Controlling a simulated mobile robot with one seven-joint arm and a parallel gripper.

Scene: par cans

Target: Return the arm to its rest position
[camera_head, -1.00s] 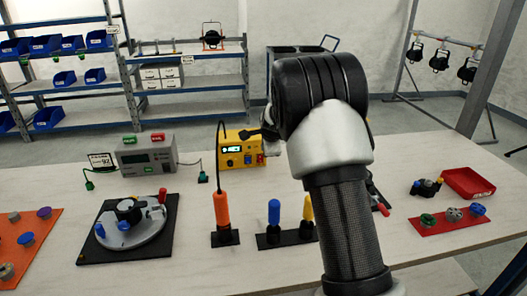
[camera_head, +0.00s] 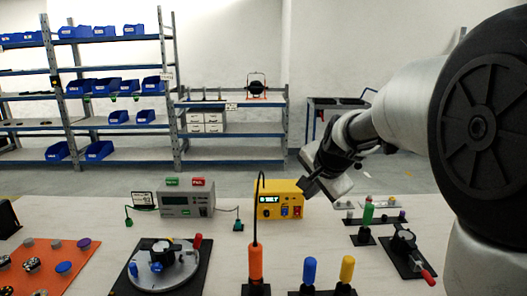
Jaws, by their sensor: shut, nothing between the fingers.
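My arm reaches in from the right edge in the head view, raised over the right part of the workbench (camera_head: 330,236). My gripper (camera_head: 309,188) hangs at the arm's end, pointing down and left, just right of the yellow meter in the picture. It is shut and holds nothing. The arm's large near joint fills the right side and hides the bench's right end.
A yellow meter (camera_head: 267,206) and a grey tester (camera_head: 186,201) stand at the back. An orange-handled tool (camera_head: 256,262), blue and yellow handles (camera_head: 309,270), a round fixture (camera_head: 165,265) and a red-handled clamp (camera_head: 405,250) stand nearer. Shelves (camera_head: 230,136) are behind.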

